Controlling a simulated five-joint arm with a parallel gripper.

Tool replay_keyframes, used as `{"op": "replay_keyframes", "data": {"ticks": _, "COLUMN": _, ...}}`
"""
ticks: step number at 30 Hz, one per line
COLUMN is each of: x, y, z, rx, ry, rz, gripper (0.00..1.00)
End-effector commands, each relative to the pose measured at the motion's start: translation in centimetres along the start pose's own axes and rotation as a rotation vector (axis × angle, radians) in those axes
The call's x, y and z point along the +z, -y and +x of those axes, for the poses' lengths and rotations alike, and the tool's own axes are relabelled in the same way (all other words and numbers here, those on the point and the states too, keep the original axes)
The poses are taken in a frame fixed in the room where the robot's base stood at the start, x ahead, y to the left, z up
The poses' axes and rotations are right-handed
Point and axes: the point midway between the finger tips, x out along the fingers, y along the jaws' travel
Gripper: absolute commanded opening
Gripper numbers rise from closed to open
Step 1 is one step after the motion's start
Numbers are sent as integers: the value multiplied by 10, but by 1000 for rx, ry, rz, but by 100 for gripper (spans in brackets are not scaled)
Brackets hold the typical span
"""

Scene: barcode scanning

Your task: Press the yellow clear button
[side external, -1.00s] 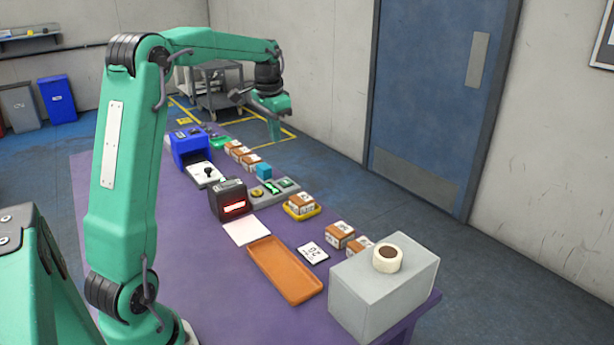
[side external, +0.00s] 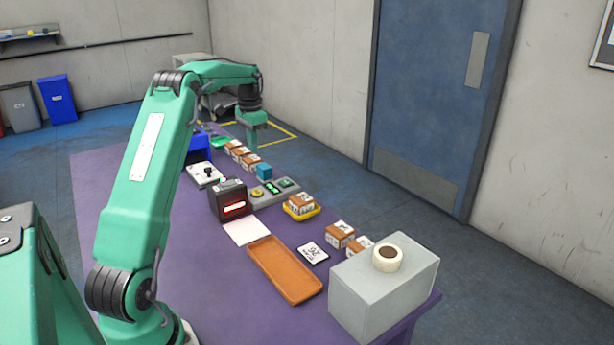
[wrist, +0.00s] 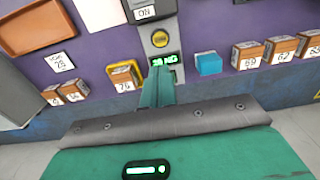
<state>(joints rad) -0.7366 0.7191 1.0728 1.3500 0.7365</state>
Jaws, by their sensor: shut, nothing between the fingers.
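The yellow button (side external: 257,193) sits on a grey panel (side external: 264,203) in the middle of the purple table. In the wrist view the round yellow button (wrist: 160,39) shows just beyond my fingertips, beside a green-lit display (wrist: 165,60). My gripper (side external: 252,146) points down and is shut and empty, above the far part of the table and behind the panel in the side view. In the wrist view my shut fingers (wrist: 158,72) overlap the display's near edge. The fingers are apart from the button.
A dark scanner (side external: 230,200) with a red window stands beside the panel. A blue cube (side external: 264,171) and several labelled boxes (side external: 241,153) line the table's far edge. An orange tray (side external: 308,291) and a grey block (side external: 385,290) are nearer.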

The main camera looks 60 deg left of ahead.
Motion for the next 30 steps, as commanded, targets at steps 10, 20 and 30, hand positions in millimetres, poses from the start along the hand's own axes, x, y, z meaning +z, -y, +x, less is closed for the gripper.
{"op": "replay_keyframes", "data": {"ticks": 10, "x": 0, "y": 0, "z": 1, "rx": 0, "ry": 0, "rz": 0, "gripper": 0}}
{"op": "replay_keyframes", "data": {"ticks": 20, "x": 0, "y": -1, "z": 21, "rx": 2, "ry": 2, "rz": 0, "gripper": 0}}
{"op": "replay_keyframes", "data": {"ticks": 30, "x": 0, "y": -1, "z": 70, "rx": 2, "ry": 2, "rz": 0, "gripper": 0}}
